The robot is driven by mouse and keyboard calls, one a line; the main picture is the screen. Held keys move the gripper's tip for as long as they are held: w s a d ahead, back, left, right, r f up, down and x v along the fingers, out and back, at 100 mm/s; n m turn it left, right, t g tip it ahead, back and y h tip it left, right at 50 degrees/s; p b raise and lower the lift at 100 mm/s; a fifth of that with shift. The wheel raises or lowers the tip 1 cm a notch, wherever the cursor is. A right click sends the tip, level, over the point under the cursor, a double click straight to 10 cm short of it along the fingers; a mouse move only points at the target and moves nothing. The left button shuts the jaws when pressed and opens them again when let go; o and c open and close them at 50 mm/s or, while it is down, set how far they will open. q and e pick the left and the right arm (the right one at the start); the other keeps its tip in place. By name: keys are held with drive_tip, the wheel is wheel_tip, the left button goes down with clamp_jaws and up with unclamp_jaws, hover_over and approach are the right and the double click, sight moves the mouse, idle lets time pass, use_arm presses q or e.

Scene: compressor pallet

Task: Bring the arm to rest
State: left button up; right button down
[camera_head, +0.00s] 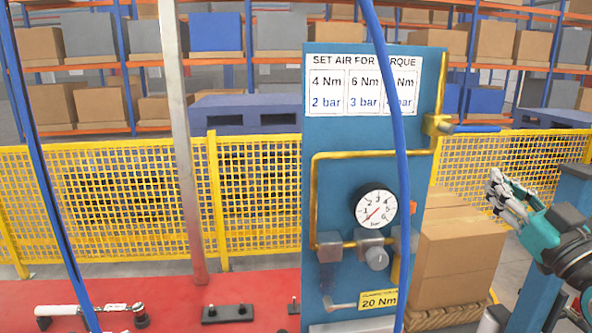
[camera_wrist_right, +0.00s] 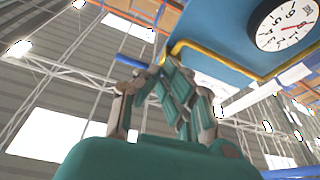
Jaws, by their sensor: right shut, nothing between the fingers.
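My right gripper (camera_head: 497,184) is at the right of the head view, raised beside the blue panel and pointing up and left. Its grey fingers are shut and hold nothing. In the right wrist view the fingers (camera_wrist_right: 168,68) come together at the tips, with the ceiling behind them. The gripper is apart from the panel and from the cardboard boxes. My left gripper does not show.
The blue panel (camera_head: 336,110) carries a torque sign, a pressure gauge (camera_head: 376,208) and a regulator knob (camera_head: 376,258). Cardboard boxes (camera_head: 456,262) stand between it and my right arm. A yellow mesh fence (camera_head: 100,190) runs behind. Blue hoses hang in front; a tool (camera_head: 85,310) lies on the red surface.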

drive_tip(key=a+f+g, duration=0.3)
drive_tip(key=f, duration=0.7)
drive_tip(key=a+f+g, duration=0.3)
drive_tip(key=f, duration=0.7)
drive_tip(key=s+a+f+g, duration=0.2)
drive_tip(key=s+f, duration=0.3)
drive_tip(key=f, duration=0.2)
drive_tip(key=s+a+f+g+h, duration=0.1)
drive_tip(key=s+a+f+g, duration=0.1)
drive_tip(key=s+f, duration=0.3)
drive_tip(key=s+a+f+m+g+h, duration=0.1)
drive_tip(key=s+a+f+g, duration=0.2)
drive_tip(key=f, duration=0.7)
drive_tip(key=shift+s+f+g, duration=0.2)
drive_tip(key=shift+s+g, duration=0.3)
drive_tip(key=shift+s, duration=0.4)
drive_tip(key=s+a+f+g+h, duration=0.15)
drive_tip(key=s+f+g, duration=0.35)
drive_tip(key=s, duration=0.6)
wheel_tip(320, 180, down, 26)
drive_tip(key=s+a, duration=0.1)
drive_tip(key=s, duration=0.1)
drive_tip(key=s+d+f+g, duration=0.1)
drive_tip(key=s+d+f, duration=0.2)
drive_tip(key=s+f, duration=1.4)
drive_tip(key=shift+f+g, duration=0.2)
drive_tip(key=shift+g, duration=0.1)
